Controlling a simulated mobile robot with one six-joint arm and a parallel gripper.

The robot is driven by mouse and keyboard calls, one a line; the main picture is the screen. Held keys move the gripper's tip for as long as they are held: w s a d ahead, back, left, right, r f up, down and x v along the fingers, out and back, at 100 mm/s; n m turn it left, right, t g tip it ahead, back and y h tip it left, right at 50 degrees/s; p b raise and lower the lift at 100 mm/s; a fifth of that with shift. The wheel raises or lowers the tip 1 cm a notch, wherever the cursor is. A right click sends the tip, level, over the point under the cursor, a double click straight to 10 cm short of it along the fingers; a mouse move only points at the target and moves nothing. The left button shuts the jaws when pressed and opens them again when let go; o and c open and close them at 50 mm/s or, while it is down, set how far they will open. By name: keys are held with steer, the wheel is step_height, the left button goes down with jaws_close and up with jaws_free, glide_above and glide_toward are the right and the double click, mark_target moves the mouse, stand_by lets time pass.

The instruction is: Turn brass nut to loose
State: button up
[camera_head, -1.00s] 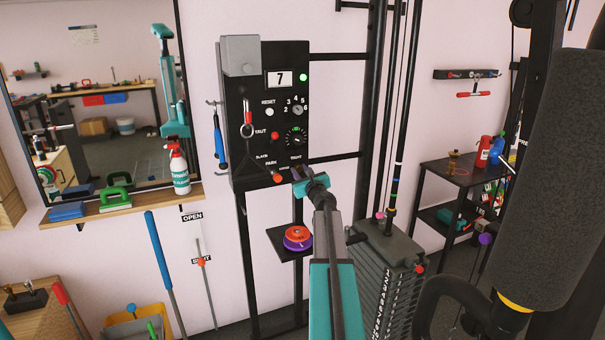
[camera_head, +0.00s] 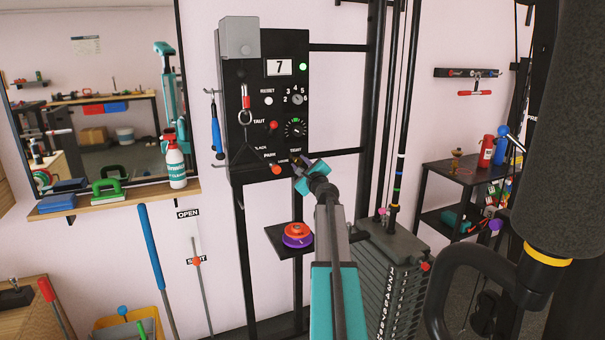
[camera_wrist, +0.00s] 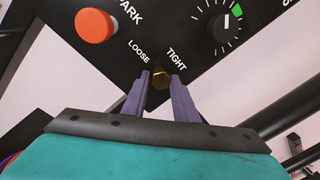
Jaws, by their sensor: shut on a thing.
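The brass nut (camera_wrist: 160,77) sits at the lower edge of the black control panel (camera_head: 262,120), between the printed words LOOSE and TIGHT in the wrist view. My gripper (camera_wrist: 160,85) has its two purple fingers on either side of the nut, shut on it. In the head view my gripper (camera_head: 300,172) is at the bottom right of the panel, and the nut is mostly hidden by it.
A red PARK button (camera_wrist: 96,26) is close by at upper left in the wrist view, and a dial (camera_wrist: 225,27) with a green mark is at upper right. Below the panel a small shelf holds orange and purple discs (camera_head: 298,235). A weight stack (camera_head: 385,290) stands at right.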

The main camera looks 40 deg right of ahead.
steer(key=n+b, duration=0.2)
steer(key=b, duration=0.1)
steer(key=n+b, duration=0.3)
steer(key=b, duration=0.1)
steer(key=n+b, duration=0.2)
steer(key=b, duration=0.2)
steer(key=shift+s+d+f+n+t, duration=0.2)
steer(key=shift+f+n+t, duration=0.1)
steer(key=shift+n, duration=0.1)
steer(key=n+b, duration=0.3)
steer(key=b, duration=0.1)
steer(key=shift+r+n+y+b, duration=0.15)
steer(key=shift+n+y+b, duration=0.15)
steer(key=shift+b, duration=0.1)
steer(key=shift+n+b, duration=0.35)
steer(key=shift+n, duration=0.05)
steer(key=shift+r, duration=0.15)
steer(key=o, duration=1)
steer(key=shift+a, duration=0.1)
